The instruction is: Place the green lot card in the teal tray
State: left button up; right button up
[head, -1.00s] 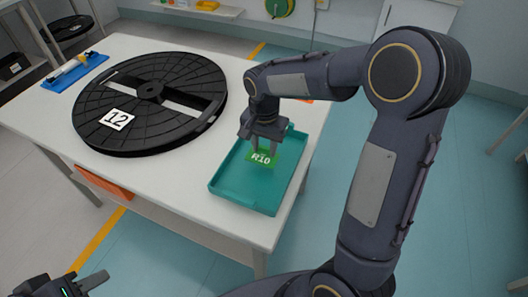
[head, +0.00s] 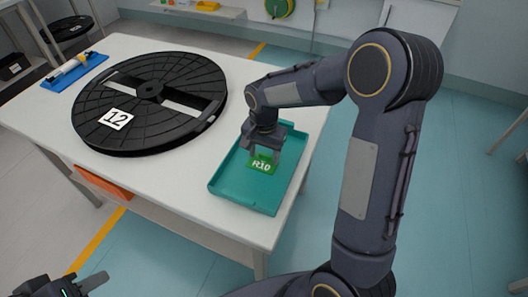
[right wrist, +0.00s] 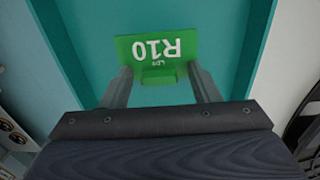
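The green lot card (head: 263,164), marked R10, is inside the teal tray (head: 240,188), near its middle. It also shows in the right wrist view (right wrist: 150,48), with its raised green tab between my fingers. My right gripper (head: 264,153) is just over the card, its fingers spread. In the right wrist view there is a gap on each side of the tab, so my right gripper (right wrist: 161,88) is open. My left gripper (head: 85,285) is partly in view at the bottom left, with only one finger clear.
A large black reel (head: 150,95) marked 12 lies on the white table (head: 200,218), left of the tray. A blue holder (head: 75,70) with a roller is at the table's far left. An orange piece (head: 105,184) shows under the table's front edge. The table's front strip is clear.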

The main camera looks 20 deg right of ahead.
aim_at(264, 156)
jog(key=shift+r, duration=0.1)
jog(key=shift+r, duration=0.3)
notch_tip(264, 156, up, 11)
jog(key=p, duration=0.1)
jog(key=s+d+r+n+t+y, duration=0.1)
jog(key=s+r+n+t+y, duration=0.2)
jog(key=s, duration=0.8)
jog(key=s+a+f+n+t, duration=0.1)
jog(key=s+n, duration=0.4)
jog(key=s, duration=0.6)
jog(key=shift+s+a+f+t+y, duration=0.25)
jog(key=shift+a+f+t+y, duration=0.15)
jog(key=shift+a+t, duration=0.55)
jog(key=shift+a, duration=0.1)
